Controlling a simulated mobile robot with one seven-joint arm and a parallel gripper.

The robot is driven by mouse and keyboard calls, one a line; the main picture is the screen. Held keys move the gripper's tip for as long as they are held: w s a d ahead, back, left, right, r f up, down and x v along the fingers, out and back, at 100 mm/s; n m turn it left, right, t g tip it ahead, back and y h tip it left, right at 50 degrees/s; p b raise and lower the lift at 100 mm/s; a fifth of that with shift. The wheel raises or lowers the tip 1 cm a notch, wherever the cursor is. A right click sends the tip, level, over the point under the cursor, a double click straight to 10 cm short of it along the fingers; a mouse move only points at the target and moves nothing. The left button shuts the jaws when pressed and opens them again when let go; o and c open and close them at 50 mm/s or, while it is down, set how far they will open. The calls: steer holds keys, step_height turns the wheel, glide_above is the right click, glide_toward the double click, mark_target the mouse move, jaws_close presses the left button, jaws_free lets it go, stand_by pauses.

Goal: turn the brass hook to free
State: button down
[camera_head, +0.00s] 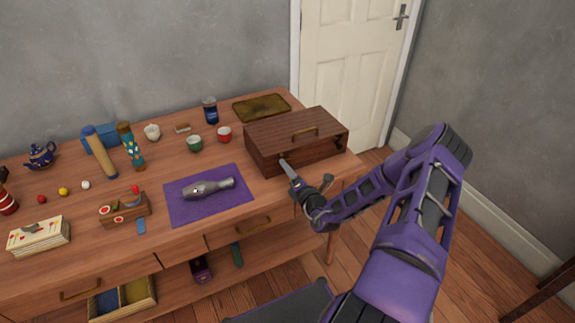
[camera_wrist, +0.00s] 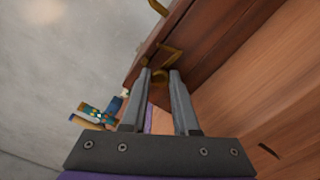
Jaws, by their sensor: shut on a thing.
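The dark wooden box (camera_head: 318,148) stands shut at the right end of the table, with a brass handle (camera_head: 304,132) on its lid. In the wrist view the brass hook (camera_wrist: 160,77) is on the box's front, between my fingertips. A bent brass piece (camera_wrist: 165,53) shows just beyond it. In the head view the hook is hidden by my fingers.
Left of the box lie a purple mat (camera_head: 238,207) with a silvery bottle-like thing (camera_head: 208,188), and red (camera_head: 224,134) and green (camera_head: 195,144) cups. A tray (camera_head: 262,107) lies behind the box. A drawer (camera_head: 122,298) stands open at front left.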

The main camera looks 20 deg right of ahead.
steer(key=shift+m, duration=0.6)
steer(key=shift+f, duration=0.1)
steer(key=c, duration=0.7)
jaws_free()
steer(key=s, duration=1.7)
steer(key=shift+s+d+p, duration=0.2)
steer(key=shift+d+p, duration=0.05)
steer(key=shift+p, duration=0.15)
